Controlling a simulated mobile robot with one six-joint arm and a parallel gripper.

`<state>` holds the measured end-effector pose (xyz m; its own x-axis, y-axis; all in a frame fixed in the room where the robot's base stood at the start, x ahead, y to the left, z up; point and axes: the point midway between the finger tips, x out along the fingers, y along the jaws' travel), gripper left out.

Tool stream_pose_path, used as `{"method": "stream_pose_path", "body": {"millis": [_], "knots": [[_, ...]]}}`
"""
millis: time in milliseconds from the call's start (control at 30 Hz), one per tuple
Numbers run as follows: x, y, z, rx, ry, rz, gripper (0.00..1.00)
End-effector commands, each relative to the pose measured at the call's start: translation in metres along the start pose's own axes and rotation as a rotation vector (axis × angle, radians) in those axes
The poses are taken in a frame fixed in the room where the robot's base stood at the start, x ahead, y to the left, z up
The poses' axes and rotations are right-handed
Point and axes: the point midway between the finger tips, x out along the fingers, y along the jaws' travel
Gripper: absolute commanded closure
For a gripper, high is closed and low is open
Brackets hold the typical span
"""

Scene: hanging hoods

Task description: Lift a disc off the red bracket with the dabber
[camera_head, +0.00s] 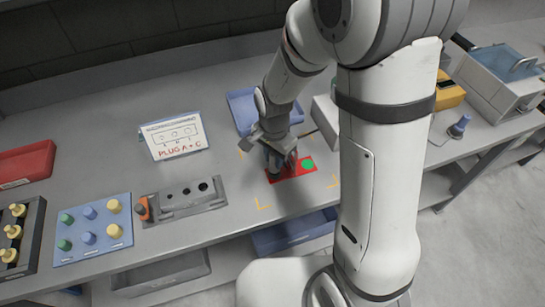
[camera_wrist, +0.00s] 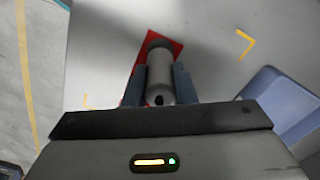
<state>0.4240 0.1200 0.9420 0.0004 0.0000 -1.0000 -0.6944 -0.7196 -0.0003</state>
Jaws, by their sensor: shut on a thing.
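The red bracket (camera_head: 290,178) lies flat on the grey bench inside yellow corner marks. A green disc (camera_head: 308,164) shows on its right part. My gripper (camera_head: 281,163) points down over the bracket's left part and hides some of it. In the wrist view my gripper (camera_wrist: 159,82) is shut on a grey cylindrical tool, which looks like the dabber (camera_wrist: 160,70). The red bracket (camera_wrist: 174,48) shows behind its far end. Whether the dabber's tip touches a disc or the bracket is hidden. The green disc is not visible in the wrist view.
A blue tray (camera_head: 243,105) stands behind my gripper. A sign reading "PLUG A + C" (camera_head: 175,138), a grey block with holes (camera_head: 184,200) and a blue board with several knobs (camera_head: 92,228) are to the left.

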Motion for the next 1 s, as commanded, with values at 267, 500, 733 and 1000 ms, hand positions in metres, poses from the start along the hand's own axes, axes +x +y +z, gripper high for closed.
{"method": "stream_pose_path", "body": {"millis": [267,500,733,1000], "knots": [[-0.026,0.000,0.000,0.000,0.000,0.000,0.90],[-0.045,-0.001,0.000,-0.001,0.001,-0.001,0.90],[-0.056,0.000,0.000,-0.001,0.000,0.000,0.90],[-0.054,0.000,0.000,-0.001,0.000,0.000,0.90]]}}
